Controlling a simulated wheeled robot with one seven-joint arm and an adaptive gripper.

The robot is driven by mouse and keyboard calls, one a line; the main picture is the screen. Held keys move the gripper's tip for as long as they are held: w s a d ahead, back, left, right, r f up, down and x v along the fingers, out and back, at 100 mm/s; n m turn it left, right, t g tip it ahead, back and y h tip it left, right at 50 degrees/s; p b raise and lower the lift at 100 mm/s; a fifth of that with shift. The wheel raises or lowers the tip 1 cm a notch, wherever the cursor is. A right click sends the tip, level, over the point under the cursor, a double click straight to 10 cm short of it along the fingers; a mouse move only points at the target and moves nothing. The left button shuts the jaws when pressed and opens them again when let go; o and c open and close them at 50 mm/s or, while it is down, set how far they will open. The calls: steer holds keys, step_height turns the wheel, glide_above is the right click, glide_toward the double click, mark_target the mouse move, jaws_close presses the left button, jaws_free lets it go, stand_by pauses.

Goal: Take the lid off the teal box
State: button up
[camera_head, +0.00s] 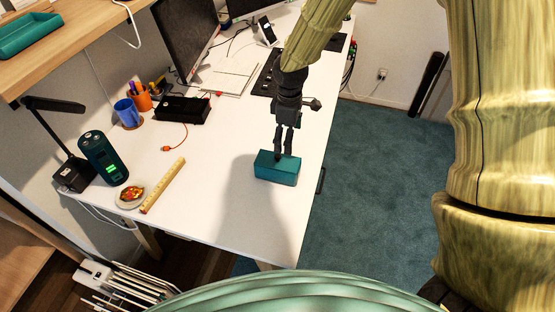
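The teal box (276,175) stands on the white desk near its right edge. Its flat top, seemingly the lid (266,158), is closed over it. My gripper (283,155) points down over the box, with its fingertips at the back part of the top. The two fingers look a little apart. A small dark spot shows by the left fingertip. I cannot tell whether the fingers touch the lid or hold anything on it.
On the white desk (225,215) are a wooden ruler (163,186), a small dish (131,196), a dark teal cylinder (103,158), a blue mug (128,113) and a black device (182,109). A teal tray (28,34) lies on the upper-left shelf. Desk left of the box is clear.

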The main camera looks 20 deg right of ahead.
mark_target(284, 162)
steer(key=f, duration=0.4)
steer(key=shift+a+p, duration=0.2)
steer(key=shift+p, duration=0.2)
steer(key=shift+s+a+f+p, duration=0.1)
steer(key=shift+f+p, duration=0.35)
steer(key=shift+f, duration=0.55)
steer(key=shift+a+f+p, duration=0.15)
steer(key=shift+f+p, duration=0.25)
steer(key=shift+f, duration=0.35)
steer(key=shift+f+p, duration=0.3)
steer(key=shift+f, duration=1)
steer(key=c, duration=1.1)
